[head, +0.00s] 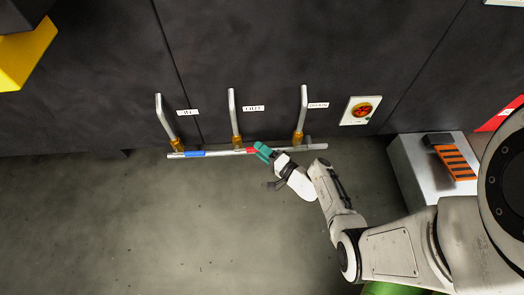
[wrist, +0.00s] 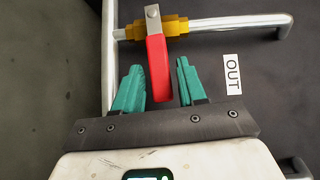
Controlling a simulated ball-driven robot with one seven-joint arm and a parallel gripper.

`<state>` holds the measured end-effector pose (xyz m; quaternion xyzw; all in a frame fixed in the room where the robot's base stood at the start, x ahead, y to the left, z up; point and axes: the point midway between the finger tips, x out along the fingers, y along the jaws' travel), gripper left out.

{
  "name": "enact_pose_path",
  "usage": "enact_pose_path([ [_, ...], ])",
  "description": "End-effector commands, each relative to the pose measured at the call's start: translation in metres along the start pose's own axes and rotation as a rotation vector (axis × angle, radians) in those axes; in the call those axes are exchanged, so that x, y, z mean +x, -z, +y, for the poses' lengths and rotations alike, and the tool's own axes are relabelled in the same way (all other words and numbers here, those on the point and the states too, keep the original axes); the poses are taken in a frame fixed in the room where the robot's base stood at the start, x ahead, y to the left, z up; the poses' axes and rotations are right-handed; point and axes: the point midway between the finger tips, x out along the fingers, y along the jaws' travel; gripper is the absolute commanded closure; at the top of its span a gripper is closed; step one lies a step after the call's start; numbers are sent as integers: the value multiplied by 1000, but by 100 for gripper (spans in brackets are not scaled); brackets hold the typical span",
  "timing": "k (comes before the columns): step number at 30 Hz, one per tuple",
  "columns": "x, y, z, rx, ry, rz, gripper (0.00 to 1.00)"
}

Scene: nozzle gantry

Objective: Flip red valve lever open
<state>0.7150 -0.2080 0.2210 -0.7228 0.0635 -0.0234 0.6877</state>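The red valve lever (wrist: 158,72) hangs from a brass valve (wrist: 152,28) on the pipe marked OUT (wrist: 232,73). In the wrist view it reaches down between the two teal fingers of my gripper (wrist: 160,66).
A blue lever (head: 195,153) is at the left pipe. A third vertical pipe (head: 303,108) stands to the right, near my arm. A switch box (head: 361,110) is on the dark wall. A grey box (head: 418,165) stands at the right. The floor at left is clear.

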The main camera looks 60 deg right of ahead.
Motion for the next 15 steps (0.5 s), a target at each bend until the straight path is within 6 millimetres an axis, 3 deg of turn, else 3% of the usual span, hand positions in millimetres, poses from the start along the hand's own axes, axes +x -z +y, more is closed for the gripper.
enact_pose_path([
  [2,0,0,0,0,0,0,67],
  [12,0,0,0,0,0,0,100],
  [15,0,0,0,0,0,0,100],
])
